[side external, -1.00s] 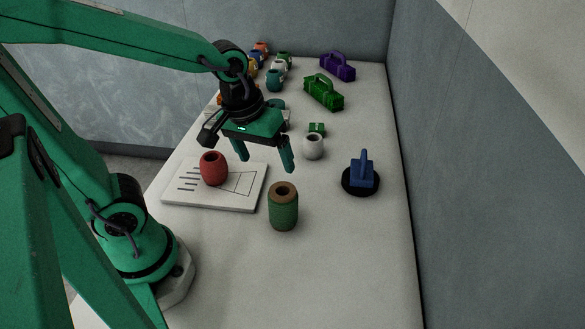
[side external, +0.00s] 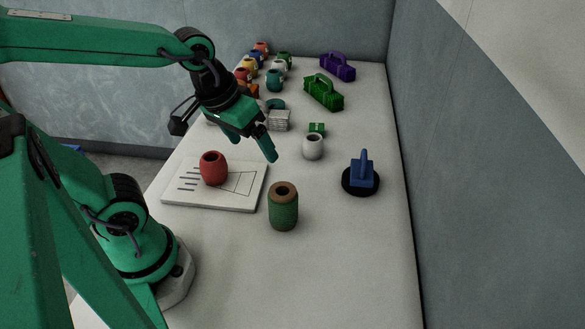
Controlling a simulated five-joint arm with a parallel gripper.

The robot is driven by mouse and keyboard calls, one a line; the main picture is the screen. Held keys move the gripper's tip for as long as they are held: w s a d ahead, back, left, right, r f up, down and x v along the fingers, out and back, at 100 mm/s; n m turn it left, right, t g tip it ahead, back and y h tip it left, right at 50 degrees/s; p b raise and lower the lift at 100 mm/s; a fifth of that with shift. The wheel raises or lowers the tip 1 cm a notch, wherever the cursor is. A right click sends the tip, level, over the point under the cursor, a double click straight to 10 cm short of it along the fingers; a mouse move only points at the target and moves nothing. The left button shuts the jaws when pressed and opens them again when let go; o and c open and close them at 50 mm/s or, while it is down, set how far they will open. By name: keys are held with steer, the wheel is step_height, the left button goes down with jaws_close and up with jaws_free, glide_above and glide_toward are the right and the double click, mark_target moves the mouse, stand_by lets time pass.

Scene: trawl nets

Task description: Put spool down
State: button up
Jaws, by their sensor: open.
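A green spool (side external: 284,211) with a brown top and a dark centre hole stands upright on the white table, just right of the white board. My gripper (side external: 253,148) is open and empty. It hangs in the air above and behind the board, up and left of the spool in the picture, and touches nothing that I can see. A red barrel-shaped pot (side external: 213,168) stands on the white board (side external: 245,204), which carries dark printed lines.
A white pot (side external: 313,147) and a small green box (side external: 317,128) stand right of my gripper. A blue handled tool (side external: 362,172) on a black disc stands near the right wall. Several coloured pots, a green case (side external: 323,93) and a purple case (side external: 337,66) fill the back. The front table is clear.

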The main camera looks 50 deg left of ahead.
steer(key=shift+s+a+r+m+t, duration=0.3)
steer(key=shift+s+r+m+t, duration=0.05)
steer(key=shift+s+r+m, duration=0.3)
steer(key=shift+s+a+r+m+t, duration=0.35)
steer(key=shift+s+r+m, duration=0.2)
steer(key=shift+r+m, duration=0.1)
stand_by(0.4)
